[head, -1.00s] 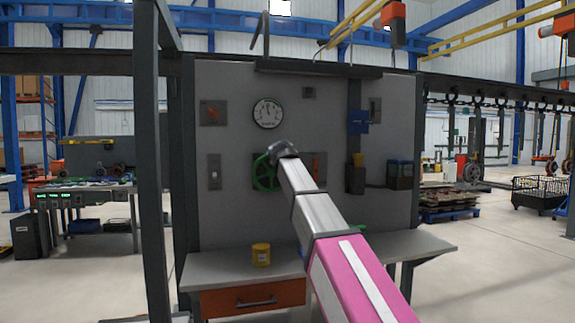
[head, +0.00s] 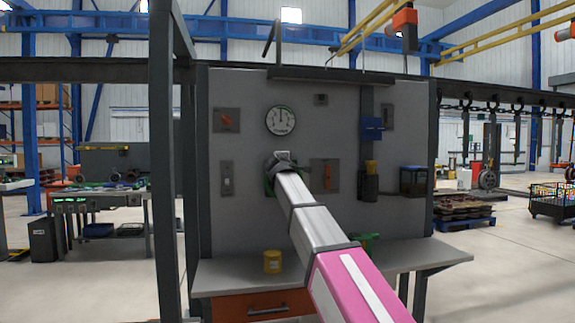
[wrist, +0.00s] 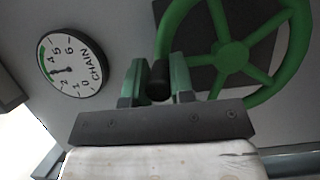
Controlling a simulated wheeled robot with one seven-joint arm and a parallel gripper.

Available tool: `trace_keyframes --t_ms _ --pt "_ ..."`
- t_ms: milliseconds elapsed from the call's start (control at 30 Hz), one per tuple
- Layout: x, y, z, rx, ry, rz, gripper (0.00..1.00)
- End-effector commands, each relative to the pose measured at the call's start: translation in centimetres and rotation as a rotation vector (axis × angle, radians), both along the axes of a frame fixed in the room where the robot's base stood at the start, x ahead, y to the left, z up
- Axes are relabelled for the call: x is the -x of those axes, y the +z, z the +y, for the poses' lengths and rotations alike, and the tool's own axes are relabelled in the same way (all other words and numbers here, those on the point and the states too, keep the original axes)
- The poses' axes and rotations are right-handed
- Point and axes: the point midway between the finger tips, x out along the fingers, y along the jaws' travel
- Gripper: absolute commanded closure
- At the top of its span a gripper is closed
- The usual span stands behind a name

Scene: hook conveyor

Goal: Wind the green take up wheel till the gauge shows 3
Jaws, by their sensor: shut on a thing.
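The green take up wheel (wrist: 231,52) is on the grey panel, with several spokes; in the head view only a sliver of its rim (head: 268,184) shows behind my arm. Its dark handle knob (wrist: 159,80) sits between my gripper's fingers (wrist: 158,88) in the wrist view, and my gripper is shut on it. In the head view my gripper (head: 280,160) covers most of the wheel. The round white gauge (head: 281,121) is above the wheel. In the wrist view the gauge (wrist: 73,62), marked CHAIN, appears tilted, and its dark needle points at about 3.
A bench (head: 225,276) with a yellow tin (head: 272,261) stands below the panel. A switch plate (head: 227,179) is left of the wheel, and a plate with a red lever (head: 324,176) is right of it. A dark post (head: 163,170) stands at left.

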Motion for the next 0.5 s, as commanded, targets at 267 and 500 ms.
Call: trace_keyframes --t_ms 267,500 --pt "0.07 -0.06 0.09 0.007 0.002 -0.002 1.00" --pt "0.06 -0.06 0.09 0.006 0.002 -0.002 0.55"
